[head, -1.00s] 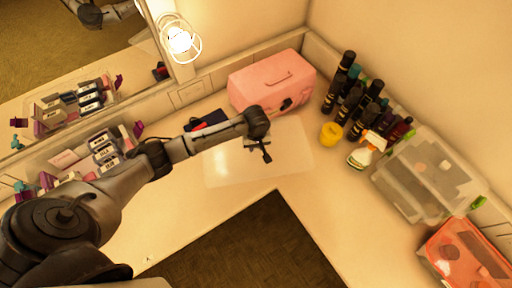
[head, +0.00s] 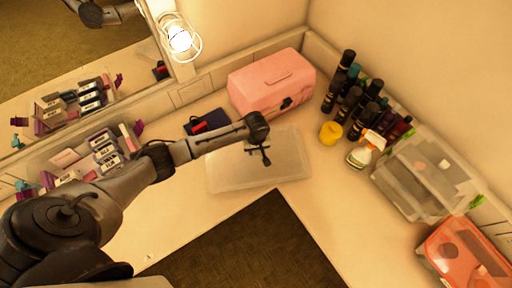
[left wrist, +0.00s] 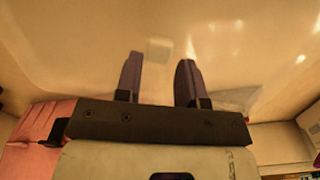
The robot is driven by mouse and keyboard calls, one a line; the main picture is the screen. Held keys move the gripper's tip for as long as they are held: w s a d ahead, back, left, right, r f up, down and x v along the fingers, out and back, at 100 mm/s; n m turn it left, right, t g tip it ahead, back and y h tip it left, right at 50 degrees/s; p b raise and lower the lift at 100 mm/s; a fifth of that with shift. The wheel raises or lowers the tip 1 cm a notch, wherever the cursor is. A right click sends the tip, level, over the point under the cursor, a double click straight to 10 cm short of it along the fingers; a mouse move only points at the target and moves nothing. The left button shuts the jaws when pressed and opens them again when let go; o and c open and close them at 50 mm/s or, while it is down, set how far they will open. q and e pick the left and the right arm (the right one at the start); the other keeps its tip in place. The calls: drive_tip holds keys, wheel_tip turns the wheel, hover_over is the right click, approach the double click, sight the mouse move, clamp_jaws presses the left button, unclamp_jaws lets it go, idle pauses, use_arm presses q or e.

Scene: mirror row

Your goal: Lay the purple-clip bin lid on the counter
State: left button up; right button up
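The clear lid (head: 232,178) lies flat on the counter (head: 170,215) in the inner corner, in front of the pink case. My left gripper (head: 262,153) is above the lid's middle and covers a little of it. In the left wrist view its two dark fingers (left wrist: 158,82) stand apart with nothing clearly held between them. A pale blurred surface lies beyond them. The open bin with purple clips (head: 137,128) stands at the left by the mirror, filled with small boxes. My right gripper is not in view.
The pink case (head: 270,82) stands right behind the lid. A yellow jar (head: 330,133), a spray bottle (head: 366,150) and several dark bottles (head: 350,100) stand to the right. The counter's front edge is close below the lid.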

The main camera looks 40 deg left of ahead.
sight(256, 152)
use_arm(q)
drive_tip(key=o, duration=0.3)
wheel_tip(256, 152, up, 13)
drive_tip(key=s+d+f+m+t+h, duration=0.1)
drive_tip(key=s+d+f+m, duration=0.3)
drive_tip(key=s, duration=0.3)
drive_tip(key=s+d+f+m+t, duration=0.1)
drive_tip(key=s+d+f+m, duration=0.2)
drive_tip(key=s+d, duration=0.3)
drive_tip(key=s+r+m+t, duration=0.1)
drive_tip(key=s+r+m, duration=0.2)
drive_tip(key=s, duration=1.2)
drive_tip(key=shift+a+m+t+y, duration=0.3)
drive_tip(key=shift+a+m+y, duration=0.15)
drive_tip(key=shift+m, duration=0.75)
